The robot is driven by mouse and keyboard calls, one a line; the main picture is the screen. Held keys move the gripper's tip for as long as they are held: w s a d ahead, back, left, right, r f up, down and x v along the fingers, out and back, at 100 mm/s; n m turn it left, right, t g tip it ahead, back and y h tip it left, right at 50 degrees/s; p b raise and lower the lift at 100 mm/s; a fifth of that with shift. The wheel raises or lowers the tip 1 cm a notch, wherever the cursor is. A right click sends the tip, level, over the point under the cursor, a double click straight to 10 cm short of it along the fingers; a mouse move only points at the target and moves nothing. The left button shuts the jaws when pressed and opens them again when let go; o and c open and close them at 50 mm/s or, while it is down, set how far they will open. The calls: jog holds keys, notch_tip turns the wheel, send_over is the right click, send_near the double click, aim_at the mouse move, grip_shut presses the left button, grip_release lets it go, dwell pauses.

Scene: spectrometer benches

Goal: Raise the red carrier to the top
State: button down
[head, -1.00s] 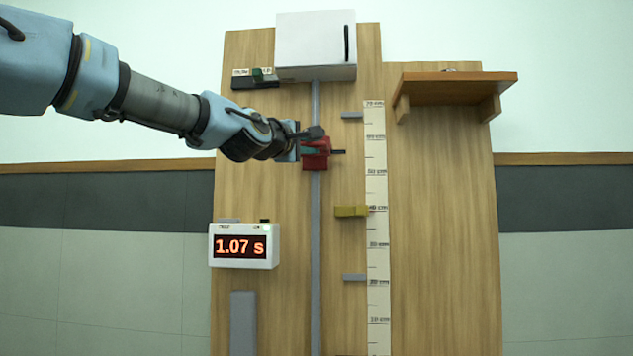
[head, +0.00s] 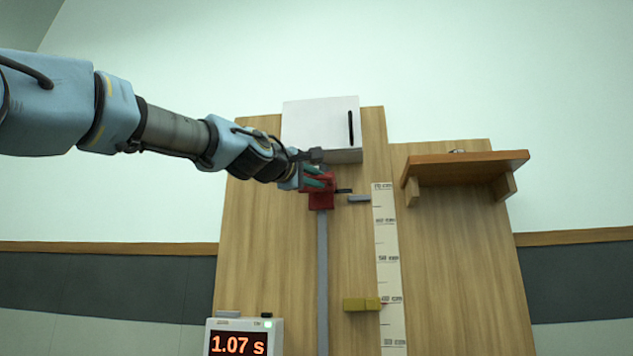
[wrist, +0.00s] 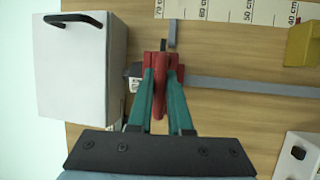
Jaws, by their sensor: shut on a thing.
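The red carrier (head: 321,197) is on the grey vertical rail (head: 322,270), high up, close below the white box (head: 320,123) at the rail's top. My gripper (head: 316,180) reaches in from the left and is shut on the carrier. In the wrist view the green fingers of my gripper (wrist: 161,100) close on a red part of the carrier (wrist: 160,75), with the white box (wrist: 72,70) just to the left. The carrier's dark pointer sticks out to the right, at about the height of the top grey tab (head: 359,199). The fingers partly hide the carrier.
A scale (head: 386,250) in cm runs beside the rail. A yellow block (head: 361,304) sits lower, left of the scale. A wooden shelf (head: 470,165) is at the right. A timer (head: 242,340) reading 1.07 s is at the lower left.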

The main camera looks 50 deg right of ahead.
jog(key=shift+a+r, duration=0.1)
jog(key=shift+r, duration=0.4)
jog(key=c, duration=1.1)
grip_release()
jog(key=shift+o, duration=1.3)
jog(key=shift+f, duration=0.2)
jog(key=shift+f, duration=0.1)
jog(key=shift+a+f+b, duration=0.25)
jog(key=shift+a+b, duration=0.25)
jog(key=shift+b, duration=0.4)
jog(key=b+v, duration=0.9)
jog(key=b, duration=0.2)
jog(key=shift+a, duration=0.25)
